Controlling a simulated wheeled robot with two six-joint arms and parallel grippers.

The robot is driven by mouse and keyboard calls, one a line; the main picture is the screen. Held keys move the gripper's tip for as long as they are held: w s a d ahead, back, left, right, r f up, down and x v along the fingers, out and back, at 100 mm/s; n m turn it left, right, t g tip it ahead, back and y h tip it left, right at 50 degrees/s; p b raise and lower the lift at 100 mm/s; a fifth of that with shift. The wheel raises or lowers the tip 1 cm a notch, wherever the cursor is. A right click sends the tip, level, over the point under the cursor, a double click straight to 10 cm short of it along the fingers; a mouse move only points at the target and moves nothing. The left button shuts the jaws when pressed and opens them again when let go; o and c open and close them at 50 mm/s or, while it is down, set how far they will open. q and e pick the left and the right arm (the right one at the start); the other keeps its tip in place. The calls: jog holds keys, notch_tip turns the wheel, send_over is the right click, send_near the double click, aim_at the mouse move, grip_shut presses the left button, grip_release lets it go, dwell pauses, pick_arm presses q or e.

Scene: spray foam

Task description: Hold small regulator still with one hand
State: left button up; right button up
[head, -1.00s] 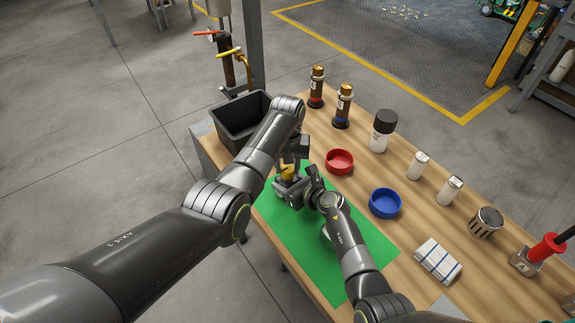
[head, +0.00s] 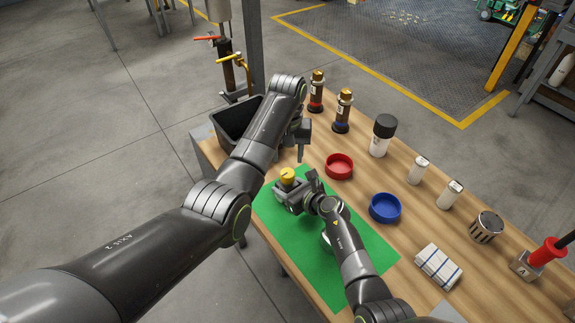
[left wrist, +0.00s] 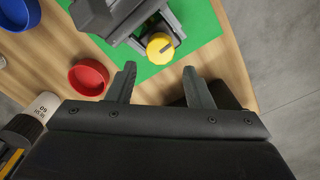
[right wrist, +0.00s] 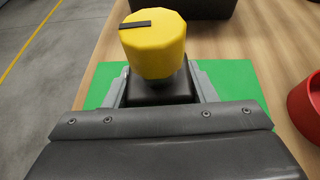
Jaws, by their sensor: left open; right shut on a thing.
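The small regulator has a yellow knob (head: 287,175) with a dark mark on top, over a dark body. It stands upright on the green mat (head: 330,255). In the right wrist view the yellow knob (right wrist: 155,42) rises above the dark body (right wrist: 160,88). My right gripper (head: 290,194) is shut on that body, one finger on each side. My left gripper (head: 302,150) is open and empty, above the mat's far edge and apart from the knob. In the left wrist view the knob (left wrist: 160,47) lies beyond the open fingers (left wrist: 158,85).
A red dish (head: 340,166) and a blue dish (head: 385,206) stand right of the mat. A black bin (head: 232,122) is at the table's far left.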

aim_at(287, 173)
pick_arm(q)
notch_tip(287, 173, up, 5)
jog(key=shift+r, duration=0.1)
dwell(0.4)
pick_arm(e)
jog(key=o, duration=1.3)
jog(key=shift+s+d+r, duration=0.1)
